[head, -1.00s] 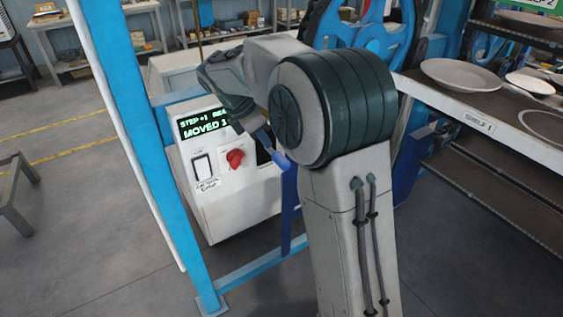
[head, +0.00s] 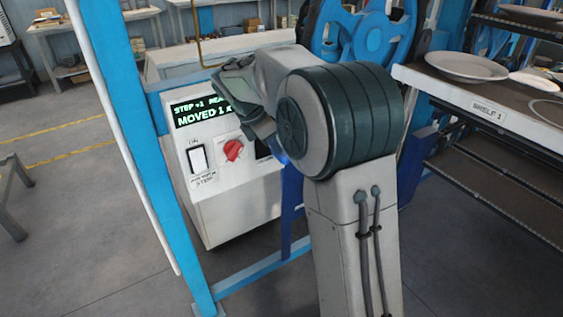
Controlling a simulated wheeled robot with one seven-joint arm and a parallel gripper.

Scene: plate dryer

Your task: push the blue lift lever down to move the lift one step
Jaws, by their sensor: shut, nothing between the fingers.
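The white control box (head: 235,205) stands left of my arm. Its green display (head: 200,110) reads "STEP +1" and "MOVED 1", with the right end covered by my gripper. A small bright blue piece (head: 284,158), which looks like part of the lift lever, shows below my gripper at the box's right side. The rest of the lever is hidden behind my arm. My gripper (head: 264,131) points down in front of the box's upper right part, shut and empty. I cannot tell whether it touches the lever.
A red knob (head: 233,150) and a white rocker switch (head: 198,158) sit on the box front. A blue frame post (head: 150,170) stands close on the left. A shelf (head: 515,118) with plates (head: 466,66) is at the right.

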